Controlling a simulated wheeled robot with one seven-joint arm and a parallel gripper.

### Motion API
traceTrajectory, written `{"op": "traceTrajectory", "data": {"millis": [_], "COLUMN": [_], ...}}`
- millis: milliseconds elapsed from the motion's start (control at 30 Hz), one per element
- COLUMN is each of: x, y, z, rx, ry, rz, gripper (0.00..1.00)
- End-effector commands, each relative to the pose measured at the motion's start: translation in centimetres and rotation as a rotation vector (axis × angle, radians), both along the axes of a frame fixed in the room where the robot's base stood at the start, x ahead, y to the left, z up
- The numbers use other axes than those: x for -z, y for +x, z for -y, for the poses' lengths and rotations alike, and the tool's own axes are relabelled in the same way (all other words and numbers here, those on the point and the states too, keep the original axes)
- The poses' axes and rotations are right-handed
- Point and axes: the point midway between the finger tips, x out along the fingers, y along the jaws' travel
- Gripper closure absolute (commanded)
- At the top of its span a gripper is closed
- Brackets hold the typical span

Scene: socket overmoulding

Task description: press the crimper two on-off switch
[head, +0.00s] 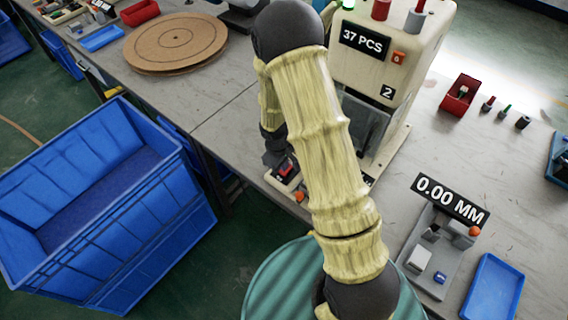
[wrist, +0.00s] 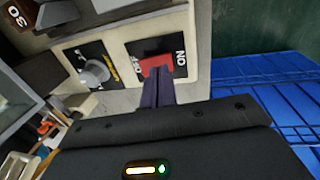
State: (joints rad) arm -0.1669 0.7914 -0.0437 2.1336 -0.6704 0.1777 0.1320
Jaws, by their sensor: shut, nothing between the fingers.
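The crimper two machine (head: 385,55) is a cream housing marked "2" with a "37 PCS" display. Its red on-off switch (wrist: 155,66) sits on a black plate with white lettering, ON readable at its right, in the wrist view. In the head view the red switch (head: 286,168) is at the machine's front left, partly hidden by my arm. My gripper (wrist: 157,84) is shut and empty, its fingertips at the lower edge of the red switch. I cannot tell whether they touch it. The gripper (head: 277,158) also shows at the switch in the head view.
A grey knob (wrist: 95,73) is left of the switch. A large blue crate (head: 100,210) stands at the table's left. A gauge with a "0.00 MM" display (head: 450,200) and a blue tray (head: 493,290) lie at right. A brown disc (head: 175,42) lies at back left.

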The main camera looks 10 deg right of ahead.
Motion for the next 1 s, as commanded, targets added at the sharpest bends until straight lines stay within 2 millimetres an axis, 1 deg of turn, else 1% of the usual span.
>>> {"op": "traceTrajectory", "data": {"millis": [33, 167, 267, 600, 700, 833, 1000], "x": [-1.2, -3.2, -4.2, -9.9, -11.3, -12.2, -12.3], "y": [0.0, -0.2, -0.4, -1.1, -1.3, -1.5, -1.5], "z": [-0.1, -0.4, -0.7, -1.6, -1.8, -2.0, -2.0], "rx": [-0.001, 0.0, 0.002, 0.002, 0.001, 0.0, 0.0], "ry": [0.001, 0.001, 0.002, 0.001, 0.001, 0.0, 0.0], "rz": [0.001, 0.001, 0.004, 0.003, 0.003, 0.0, -0.001], "gripper": [1.0, 1.0, 1.0, 1.0, 1.0, 1.0, 1.0]}}
